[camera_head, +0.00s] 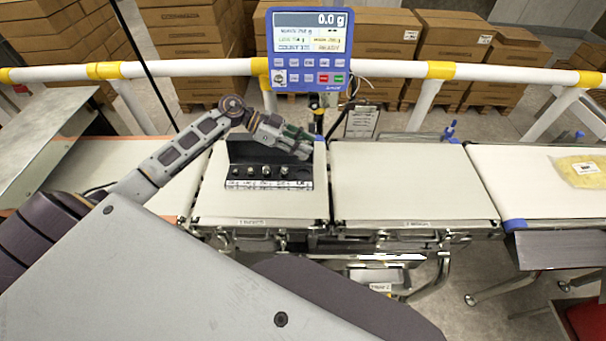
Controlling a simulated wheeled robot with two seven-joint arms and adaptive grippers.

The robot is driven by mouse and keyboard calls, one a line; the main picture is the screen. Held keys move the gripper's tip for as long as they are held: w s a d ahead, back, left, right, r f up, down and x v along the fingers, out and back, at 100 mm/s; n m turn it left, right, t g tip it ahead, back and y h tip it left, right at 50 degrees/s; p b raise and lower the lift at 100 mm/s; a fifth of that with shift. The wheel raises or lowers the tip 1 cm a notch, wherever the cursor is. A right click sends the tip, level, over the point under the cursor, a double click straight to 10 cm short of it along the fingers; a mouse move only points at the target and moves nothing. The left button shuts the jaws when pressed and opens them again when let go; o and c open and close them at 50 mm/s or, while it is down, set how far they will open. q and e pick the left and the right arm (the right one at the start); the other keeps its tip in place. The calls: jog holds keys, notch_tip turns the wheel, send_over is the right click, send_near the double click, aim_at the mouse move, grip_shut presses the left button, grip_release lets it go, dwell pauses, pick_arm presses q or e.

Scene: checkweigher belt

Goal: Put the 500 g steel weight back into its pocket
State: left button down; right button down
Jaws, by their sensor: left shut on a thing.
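A weight case (270,184) stands on the weigh belt, with its dark lid raised behind it. Several small steel knobs of weights stand in a row in its black block, and a dark, empty-looking pocket (303,174) is at the right end. My left gripper (301,150) is just above and behind that right end. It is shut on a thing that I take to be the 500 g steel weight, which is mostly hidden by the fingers. My right gripper is not in view.
A blue display (309,50) on a post behind the belt reads 0.0 g. A white rail (390,69) runs across the back. The right-hand belt (410,185) is clear. A yellowish bag (580,171) lies on the far right belt.

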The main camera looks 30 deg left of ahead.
pick_arm(q)
jog(key=shift+f, duration=3.05)
jog(key=shift+f, duration=1.9)
jog(key=c, duration=1)
grip_release()
jog(key=shift+f, duration=0.15)
jog(key=shift+c, duration=0.2)
jog(key=shift+v, duration=3.8)
